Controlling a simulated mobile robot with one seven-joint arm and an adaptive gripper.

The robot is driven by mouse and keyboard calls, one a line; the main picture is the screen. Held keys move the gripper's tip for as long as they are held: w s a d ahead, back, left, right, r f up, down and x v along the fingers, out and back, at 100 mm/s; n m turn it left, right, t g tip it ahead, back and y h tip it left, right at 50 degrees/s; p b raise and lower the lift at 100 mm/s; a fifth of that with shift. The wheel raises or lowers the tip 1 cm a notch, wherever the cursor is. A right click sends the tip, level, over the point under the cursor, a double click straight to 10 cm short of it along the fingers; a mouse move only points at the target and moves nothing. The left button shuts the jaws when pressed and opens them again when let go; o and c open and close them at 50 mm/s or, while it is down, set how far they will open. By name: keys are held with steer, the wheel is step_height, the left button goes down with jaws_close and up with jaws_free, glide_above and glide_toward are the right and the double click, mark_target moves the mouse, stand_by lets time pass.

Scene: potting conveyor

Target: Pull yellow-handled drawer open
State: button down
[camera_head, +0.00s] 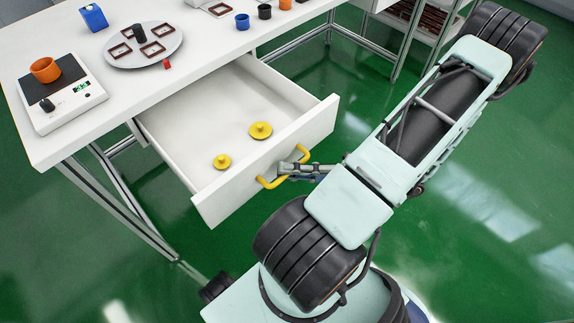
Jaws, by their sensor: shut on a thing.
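The white drawer (224,187) under the white table is pulled well out, and its inside shows. Its yellow handle (268,183) is on the front panel. My gripper (284,173) is at the handle's right part and is shut on it. The fingertips are small in this view, and part of the handle is hidden behind them. Two yellow knobbed discs lie in the drawer, a larger one (260,130) and a smaller one (222,161).
On the white table (120,88) stand a scale (75,108) with an orange pot (45,69), a round grey plate (143,55) with dark frames, a blue block (93,17) and several small pots. A shelf rack (425,20) stands behind.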

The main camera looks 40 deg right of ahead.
steer(key=c, duration=2.1)
jaws_free()
steer(key=v, duration=1.2)
steer(key=shift+r, duration=0.1)
